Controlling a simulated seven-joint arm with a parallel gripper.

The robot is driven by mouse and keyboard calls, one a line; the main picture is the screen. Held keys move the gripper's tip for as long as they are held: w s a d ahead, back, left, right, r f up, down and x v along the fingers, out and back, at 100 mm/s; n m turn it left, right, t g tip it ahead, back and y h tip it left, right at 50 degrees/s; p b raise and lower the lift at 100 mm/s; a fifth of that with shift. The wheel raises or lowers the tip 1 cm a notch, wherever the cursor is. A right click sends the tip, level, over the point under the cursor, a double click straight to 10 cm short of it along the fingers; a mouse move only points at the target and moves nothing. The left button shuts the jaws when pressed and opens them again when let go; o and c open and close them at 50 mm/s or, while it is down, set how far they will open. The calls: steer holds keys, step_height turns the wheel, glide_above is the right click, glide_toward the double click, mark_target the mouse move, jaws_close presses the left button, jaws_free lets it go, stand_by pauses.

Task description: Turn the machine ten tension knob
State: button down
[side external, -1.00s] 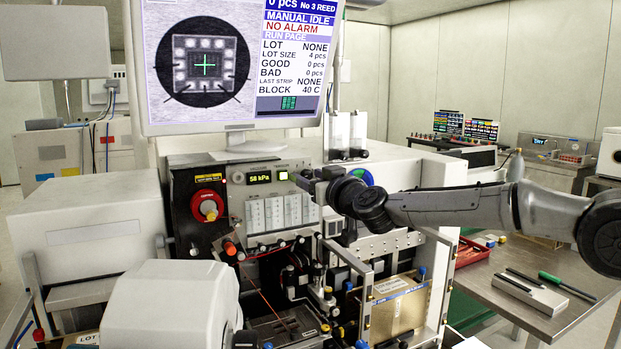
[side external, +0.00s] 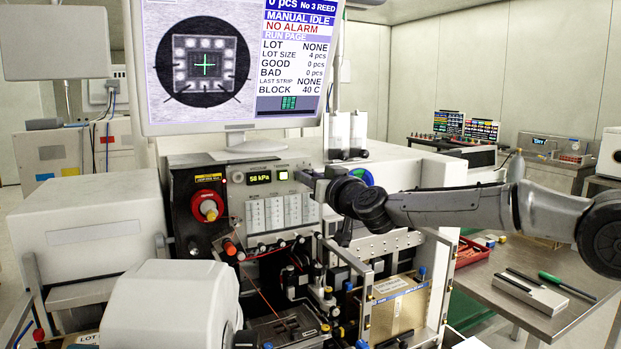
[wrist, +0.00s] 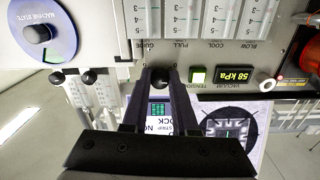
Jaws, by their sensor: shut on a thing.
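The tension knob (wrist: 161,74) is a small dark knob on the pale front panel, beside the printed TENSION label in the wrist view. My gripper (wrist: 162,78) is shut on it, with one finger on each side. The fingers hide part of the knob, and I cannot tell its turned angle. In the side external view my gripper (side external: 308,179) reaches the panel from the right, just right of the lit square button, and covers the knob.
A lit button (wrist: 198,75) and a 58 kPa display (wrist: 234,76) are close beside the knob. A machine state dial (wrist: 38,32) is on the other side. A red knob (side external: 208,206) is farther left.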

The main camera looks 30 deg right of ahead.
steer(key=shift+r+m, duration=0.15)
steer(key=shift+m, duration=16.15)
steer(key=c, duration=0.7)
jaws_free()
